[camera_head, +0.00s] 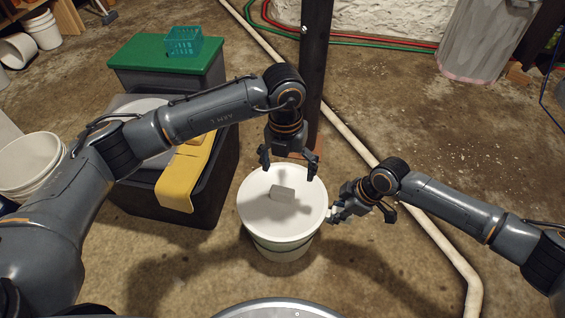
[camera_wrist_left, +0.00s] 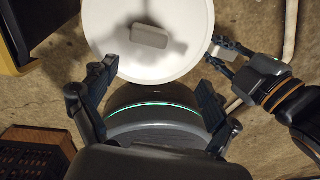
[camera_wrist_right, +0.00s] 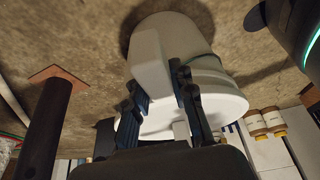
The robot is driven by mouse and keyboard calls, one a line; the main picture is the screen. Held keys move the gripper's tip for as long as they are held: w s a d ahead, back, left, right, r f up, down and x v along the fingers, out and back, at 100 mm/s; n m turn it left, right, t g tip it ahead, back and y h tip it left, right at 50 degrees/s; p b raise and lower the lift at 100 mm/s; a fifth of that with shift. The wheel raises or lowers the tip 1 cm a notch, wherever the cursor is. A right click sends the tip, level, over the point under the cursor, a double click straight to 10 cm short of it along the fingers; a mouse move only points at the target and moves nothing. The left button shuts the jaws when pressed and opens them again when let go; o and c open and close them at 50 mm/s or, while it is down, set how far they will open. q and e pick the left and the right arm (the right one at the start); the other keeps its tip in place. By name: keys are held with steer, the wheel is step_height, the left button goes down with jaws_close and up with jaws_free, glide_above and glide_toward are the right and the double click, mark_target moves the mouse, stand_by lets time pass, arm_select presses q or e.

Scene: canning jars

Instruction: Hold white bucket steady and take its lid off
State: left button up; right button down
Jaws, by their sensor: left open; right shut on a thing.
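The white bucket (camera_head: 282,246) stands upright on the floor. Its round white lid (camera_head: 258,208) lies on top, with a small pale block handle (camera_head: 283,193) at its middle. The lid and its handle (camera_wrist_left: 150,36) also show in the left wrist view. My left gripper (camera_head: 289,168) is open and empty, above the lid's far part, apart from the handle. My right gripper (camera_head: 336,211) is shut on a white side handle of the bucket, at its right side. That side handle (camera_wrist_right: 150,55) shows between the fingers in the right wrist view.
A dark post (camera_head: 316,70) rises behind the bucket. A long pale pipe (camera_head: 352,142) crosses the floor behind and to the right. A dark bin with a yellow piece (camera_head: 188,178) stands to the left. Bare floor lies in front of the bucket.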

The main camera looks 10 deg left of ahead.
mark_target(283, 189)
arm_select(q)
steer(key=shift+y, duration=0.3)
steer(key=f, duration=0.4)
steer(key=a+f, duration=0.1)
steer(key=f, duration=0.3)
steer(key=w+f, duration=0.1)
steer(key=f, duration=0.3)
steer(key=shift+a+f, duration=0.1)
steer(key=shift+a, duration=0.1)
steer(key=c, duration=1.2)
steer(key=shift+r, duration=0.25)
steer(key=shift+r, duration=2.45)
